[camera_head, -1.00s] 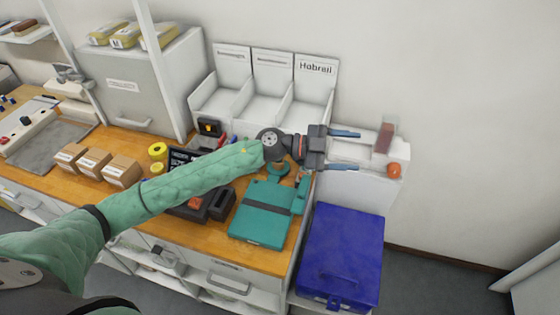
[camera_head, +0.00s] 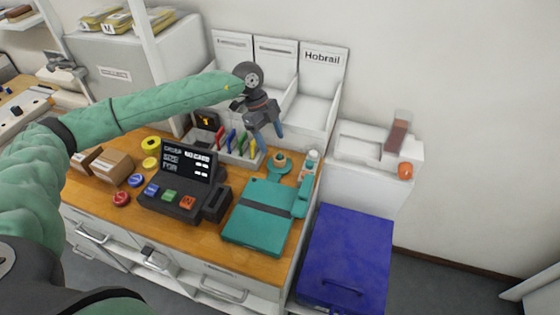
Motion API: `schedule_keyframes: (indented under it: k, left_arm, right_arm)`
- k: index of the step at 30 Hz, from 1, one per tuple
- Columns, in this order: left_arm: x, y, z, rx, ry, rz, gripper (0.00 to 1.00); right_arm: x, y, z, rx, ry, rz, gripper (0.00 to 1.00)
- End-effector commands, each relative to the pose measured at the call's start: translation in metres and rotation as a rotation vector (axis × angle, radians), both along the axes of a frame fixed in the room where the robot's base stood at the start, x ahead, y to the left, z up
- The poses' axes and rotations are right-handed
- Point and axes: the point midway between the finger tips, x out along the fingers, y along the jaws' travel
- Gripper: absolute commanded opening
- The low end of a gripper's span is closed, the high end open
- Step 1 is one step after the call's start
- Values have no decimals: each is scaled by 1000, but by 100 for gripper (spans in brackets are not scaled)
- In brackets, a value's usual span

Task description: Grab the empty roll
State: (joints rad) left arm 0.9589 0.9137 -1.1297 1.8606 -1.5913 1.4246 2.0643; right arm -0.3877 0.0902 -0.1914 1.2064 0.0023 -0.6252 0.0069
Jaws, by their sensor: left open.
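My left gripper (camera_head: 268,135) is open and empty. My right gripper is out of view.
A dark device with a screen (camera_head: 186,163) and coloured buttons stands mid-counter (camera_head: 150,228). A rack of coloured items (camera_head: 232,150) is behind. A blue lidded bin (camera_head: 345,255) stands at the right, below a white ledge (camera_head: 365,152).

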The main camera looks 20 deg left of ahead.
Motion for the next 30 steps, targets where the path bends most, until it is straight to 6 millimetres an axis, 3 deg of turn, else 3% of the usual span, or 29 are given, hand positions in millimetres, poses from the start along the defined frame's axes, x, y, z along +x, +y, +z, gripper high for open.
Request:
schedule_keyframes:
  k: [15, 27, 30]
  left_arm:
    - [-9, -25, -53, -3, 0, -2, 64]
    - [-10, -29, -61, -4, 0, -1, 64]
    - [-10, -29, -61, -4, 0, -1, 46]
  right_arm:
    - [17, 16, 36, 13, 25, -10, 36]
    - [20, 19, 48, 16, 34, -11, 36]
    - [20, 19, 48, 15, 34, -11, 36]
